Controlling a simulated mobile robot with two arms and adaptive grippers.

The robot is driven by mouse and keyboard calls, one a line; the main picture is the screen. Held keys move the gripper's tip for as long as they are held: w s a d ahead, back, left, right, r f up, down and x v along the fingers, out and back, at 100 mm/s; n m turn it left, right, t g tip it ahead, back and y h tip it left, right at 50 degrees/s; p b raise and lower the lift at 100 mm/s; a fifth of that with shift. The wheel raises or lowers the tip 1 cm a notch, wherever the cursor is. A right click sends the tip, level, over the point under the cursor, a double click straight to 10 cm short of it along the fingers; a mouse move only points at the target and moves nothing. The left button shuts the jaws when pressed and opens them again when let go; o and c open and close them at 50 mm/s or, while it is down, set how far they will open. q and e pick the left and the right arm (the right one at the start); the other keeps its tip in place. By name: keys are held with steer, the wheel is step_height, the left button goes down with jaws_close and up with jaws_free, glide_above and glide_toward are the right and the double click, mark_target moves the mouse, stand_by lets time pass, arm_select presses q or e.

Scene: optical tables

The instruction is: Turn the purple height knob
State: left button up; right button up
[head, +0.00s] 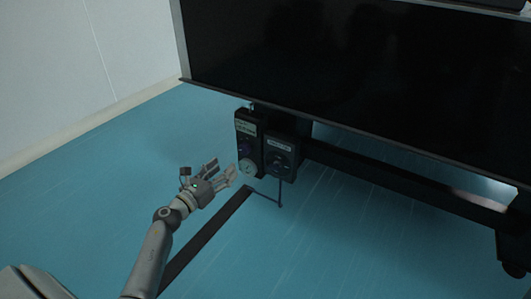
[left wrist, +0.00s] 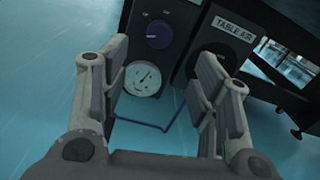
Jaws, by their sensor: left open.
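The purple knob (left wrist: 159,35) is a dark round knob on a black control box, above a white round gauge (left wrist: 143,79) in the left wrist view. In the head view the knob (head: 244,147) is small and dark on the box's front, with the gauge (head: 248,167) below it. My left gripper (head: 222,172) is open and empty, just left of the box. In the left wrist view its two fingers (left wrist: 158,82) stand apart, with the gauge between them and the knob a little above, not touched. My right gripper is not in view.
A second black box labelled TABLE AIR (left wrist: 233,28) stands right beside the knob's box. The large dark table (head: 350,70) overhangs both boxes. A blue bent rod (left wrist: 150,125) hangs below them. The blue floor on the left is open.

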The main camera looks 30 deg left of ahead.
mark_target(243, 151)
arm_select(q)
steer(key=w+b, duration=0.1)
steer(key=w, duration=0.2)
steer(key=w+b, duration=0.1)
steer(key=w, duration=0.2)
steer(key=w+b, duration=0.1)
steer(key=w, duration=0.2)
steer(key=shift+w+d+f+b, duration=0.2)
steer(key=shift+d+b, duration=0.1)
steer(key=shift+b, duration=0.1)
steer(key=shift+w+d+r, duration=0.1)
steer(key=shift+w+r, duration=0.05)
steer(key=shift+w, duration=0.5)
steer(key=c, duration=1)
